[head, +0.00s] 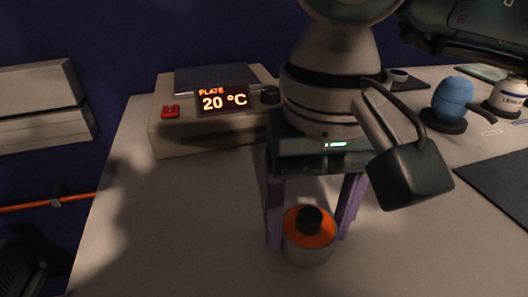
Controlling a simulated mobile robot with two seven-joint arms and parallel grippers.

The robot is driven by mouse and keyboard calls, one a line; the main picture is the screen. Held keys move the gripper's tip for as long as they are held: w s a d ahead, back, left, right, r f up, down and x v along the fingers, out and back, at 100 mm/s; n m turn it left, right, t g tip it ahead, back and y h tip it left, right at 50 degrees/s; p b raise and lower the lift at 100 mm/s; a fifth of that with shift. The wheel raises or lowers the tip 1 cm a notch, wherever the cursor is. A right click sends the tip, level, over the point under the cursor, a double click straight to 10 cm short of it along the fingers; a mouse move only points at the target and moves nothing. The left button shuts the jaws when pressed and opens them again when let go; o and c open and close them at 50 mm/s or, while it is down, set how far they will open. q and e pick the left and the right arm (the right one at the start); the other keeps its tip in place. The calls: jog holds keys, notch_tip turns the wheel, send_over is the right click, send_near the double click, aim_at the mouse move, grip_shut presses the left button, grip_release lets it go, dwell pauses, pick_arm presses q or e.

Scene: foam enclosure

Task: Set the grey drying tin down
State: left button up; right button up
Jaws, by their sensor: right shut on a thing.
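The grey drying tin (307,255) is a short grey cylinder with an orange top and a black knob, in the lower middle of the head view. My right gripper (310,225) points down over it, with one purple finger on each side, and is shut on the tin. The tin looks upright. Its underside is low over the pale table (180,230); I cannot tell whether it touches. My left gripper is not in view.
A hot plate (212,130) reading 20 °C, with a red switch, stands behind at the left. A blue rounded object (453,100) on a dark base and a labelled white container (508,95) stand at right. A dark mat (495,175) lies at right. The table's left front is clear.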

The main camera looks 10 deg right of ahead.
jog(key=shift+f, duration=0.1)
jog(key=o, duration=1.4)
